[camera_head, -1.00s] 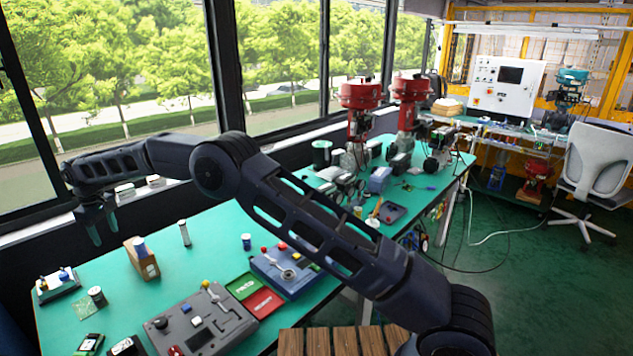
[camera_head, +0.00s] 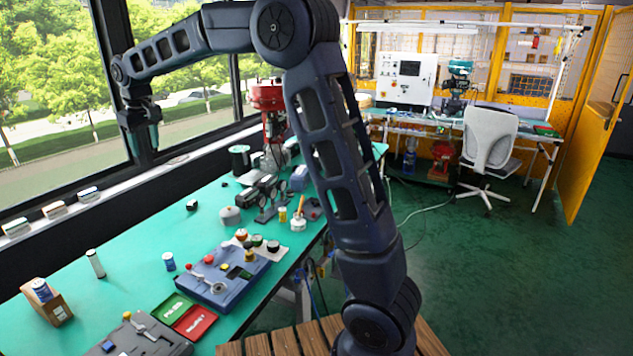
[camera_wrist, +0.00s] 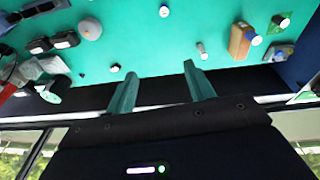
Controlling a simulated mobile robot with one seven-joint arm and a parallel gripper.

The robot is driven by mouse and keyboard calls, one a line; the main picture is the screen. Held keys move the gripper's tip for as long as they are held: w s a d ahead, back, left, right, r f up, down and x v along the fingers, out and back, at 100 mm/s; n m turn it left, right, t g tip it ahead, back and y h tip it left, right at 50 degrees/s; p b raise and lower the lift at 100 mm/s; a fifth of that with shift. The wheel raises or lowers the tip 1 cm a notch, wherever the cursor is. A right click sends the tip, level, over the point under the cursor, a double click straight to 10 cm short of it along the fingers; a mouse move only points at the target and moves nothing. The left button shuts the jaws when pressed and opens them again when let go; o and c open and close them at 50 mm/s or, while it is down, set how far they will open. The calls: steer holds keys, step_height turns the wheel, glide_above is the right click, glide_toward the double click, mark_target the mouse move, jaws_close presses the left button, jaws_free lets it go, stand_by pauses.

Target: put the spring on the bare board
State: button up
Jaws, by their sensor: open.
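My gripper (camera_head: 145,142) is open and empty. It hangs high at the window side, left of the upper part of my arm. In the wrist view its two green fingers (camera_wrist: 160,72) are spread apart with nothing between them. I cannot make out a spring for certain in either view. A small dark round piece with a pale top (camera_wrist: 281,20) stands at the right of the wrist view, beyond the box. I cannot tell what it is.
The middle is fairly clear.

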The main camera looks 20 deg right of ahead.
steer(key=s+d+r+m, duration=0.1)
steer(key=s+d+r, duration=0.15)
steer(key=d, duration=0.75)
steer(key=s+d+r+m+t, duration=0.1)
steer(key=s+d+m, duration=0.15)
steer(key=d, duration=0.65)
steer(key=s+d+r+m, duration=0.1)
steer(key=s+d, duration=0.3)
steer(key=d, duration=0.6)
steer(key=s+d+f+m+t, duration=0.1)
steer(key=s+d+f+m, duration=0.1)
steer(key=s+d+f, duration=0.3)
steer(key=s+d+f+m+t+h, duration=0.1)
steer(key=s+d+f+m, duration=0.2)
steer(key=s+d, duration=1.1)
step_height(320, 180, down, 2)
steer(key=shift+s+f, duration=0.1)
steer(key=shift+s, duration=1.15)
